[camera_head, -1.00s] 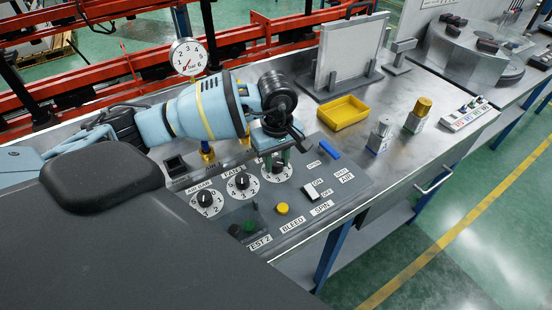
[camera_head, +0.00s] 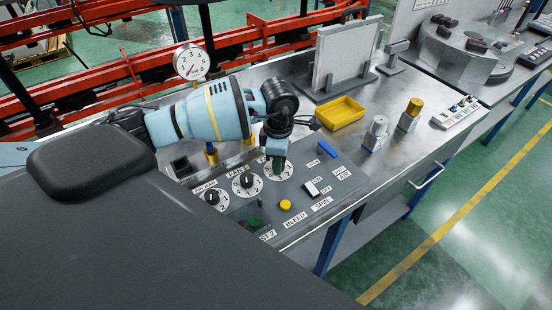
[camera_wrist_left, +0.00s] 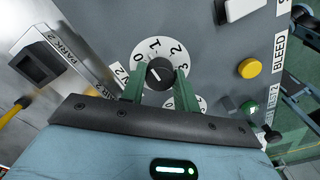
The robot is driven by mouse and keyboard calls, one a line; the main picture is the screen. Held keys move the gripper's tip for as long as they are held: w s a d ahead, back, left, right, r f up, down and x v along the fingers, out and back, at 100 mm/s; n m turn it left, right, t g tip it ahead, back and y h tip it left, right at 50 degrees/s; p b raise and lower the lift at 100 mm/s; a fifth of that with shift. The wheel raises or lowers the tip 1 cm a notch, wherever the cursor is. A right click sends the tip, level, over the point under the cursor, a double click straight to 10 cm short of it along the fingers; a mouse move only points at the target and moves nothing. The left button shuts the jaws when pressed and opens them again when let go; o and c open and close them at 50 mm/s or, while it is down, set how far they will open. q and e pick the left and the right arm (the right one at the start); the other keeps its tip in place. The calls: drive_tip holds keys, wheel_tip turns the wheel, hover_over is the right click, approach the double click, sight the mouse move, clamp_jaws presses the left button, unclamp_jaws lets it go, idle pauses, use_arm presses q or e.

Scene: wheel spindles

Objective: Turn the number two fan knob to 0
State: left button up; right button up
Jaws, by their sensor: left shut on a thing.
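The number two fan knob is a round black knob (camera_wrist_left: 160,74) on a white dial (camera_head: 287,172) marked 0 to 3, rightmost of three dials on the grey panel. My left gripper (camera_head: 277,164) points down over this dial. In the left wrist view its two green fingers (camera_wrist_left: 157,85) stand on either side of the knob, shut on it. A pale line shows on the knob top, but I cannot tell exactly which number it points to. In the head view the gripper hides the knob. My right gripper is not in view.
Two more dial knobs (camera_head: 246,180) sit left on the panel (camera_head: 322,205). A yellow button (camera_head: 285,205), a white rocker switch (camera_head: 311,187) and a blue bar (camera_head: 327,148) are nearby. A gauge (camera_head: 191,62) and yellow tray (camera_head: 340,112) stand behind.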

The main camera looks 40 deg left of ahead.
use_arm(q)
drive_tip(key=n+p, duration=0.1)
drive_tip(key=n, duration=0.3)
drive_tip(key=shift+r, duration=0.2)
drive_tip(key=shift+f+n+p, duration=0.1)
drive_tip(key=shift+n+p, duration=0.4)
drive_tip(key=shift+n, duration=0.4)
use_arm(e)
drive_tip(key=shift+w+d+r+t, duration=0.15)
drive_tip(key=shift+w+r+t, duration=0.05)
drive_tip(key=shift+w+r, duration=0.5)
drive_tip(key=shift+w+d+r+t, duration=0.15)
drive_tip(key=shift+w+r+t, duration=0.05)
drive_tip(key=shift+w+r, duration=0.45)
use_arm(q)
drive_tip(key=shift+f+n, duration=0.1)
drive_tip(key=shift+n, duration=0.2)
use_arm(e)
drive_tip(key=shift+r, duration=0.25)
use_arm(q)
drive_tip(key=o, duration=1)
drive_tip(key=shift+c, duration=0.2)
drive_tip(key=shift+r, duration=3.95)
drive_tip(key=shift+s+f, duration=0.1)
